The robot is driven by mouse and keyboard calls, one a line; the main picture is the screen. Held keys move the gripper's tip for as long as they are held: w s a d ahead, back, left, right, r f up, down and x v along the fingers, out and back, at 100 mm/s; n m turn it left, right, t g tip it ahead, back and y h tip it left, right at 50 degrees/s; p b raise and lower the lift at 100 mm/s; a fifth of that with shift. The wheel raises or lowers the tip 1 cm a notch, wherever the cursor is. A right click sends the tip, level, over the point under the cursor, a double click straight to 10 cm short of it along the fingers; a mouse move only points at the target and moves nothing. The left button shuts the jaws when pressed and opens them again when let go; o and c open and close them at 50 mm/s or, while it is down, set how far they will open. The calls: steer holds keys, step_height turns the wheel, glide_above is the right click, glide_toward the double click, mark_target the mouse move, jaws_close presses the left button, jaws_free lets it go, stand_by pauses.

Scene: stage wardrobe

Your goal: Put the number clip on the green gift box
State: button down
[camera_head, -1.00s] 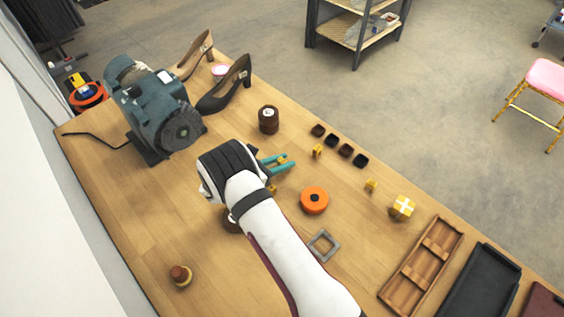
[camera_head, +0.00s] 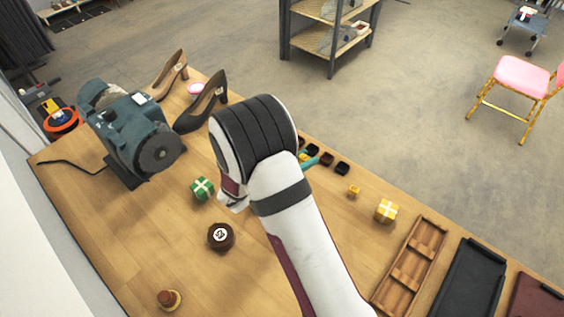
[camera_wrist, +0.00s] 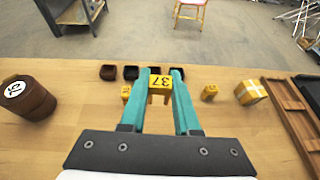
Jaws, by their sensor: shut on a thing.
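A yellow number clip (camera_wrist: 160,83) marked 37 is between the teal fingers of my gripper (camera_wrist: 160,75) in the wrist view. The fingers are shut on it, and it appears held above the table. In the head view only part of my gripper (camera_head: 311,160) shows beyond my wrist, near the far table edge. The green gift box (camera_head: 203,188) with a pale ribbon sits on the table left of my arm. The box is not in the wrist view.
A dark round tin (camera_head: 220,236) stands near the green box. Small dark cups (camera_head: 341,168), loose yellow clips (camera_wrist: 209,92), a yellow gift box (camera_head: 387,210) and a wooden tray (camera_head: 409,268) lie to the right. A grey-green machine (camera_head: 130,130) and shoes (camera_head: 203,103) stand at the back left.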

steer(key=shift+r, duration=0.35)
steer(key=a+r+n+t+y, duration=0.2)
steer(key=a+n, duration=0.1)
steer(key=a, duration=0.5)
steer(key=a+r+n+t+y, duration=0.1)
steer(key=a+r+n+y, duration=0.15)
steer(key=a, duration=0.55)
glide_above(202, 184)
steer(key=shift+y, duration=0.35)
steer(key=f, duration=0.6)
steer(key=shift+d+f, duration=0.3)
steer(key=shift+f, duration=0.1)
steer(key=f, duration=0.4)
steer(key=shift+s+a, duration=0.1)
steer(key=shift+a, duration=0.25)
steer(key=shift+f, duration=0.2)
steer(key=shift+f, duration=0.1)
steer(key=c, duration=0.6)
jaws_free()
steer(key=shift+c, duration=0.2)
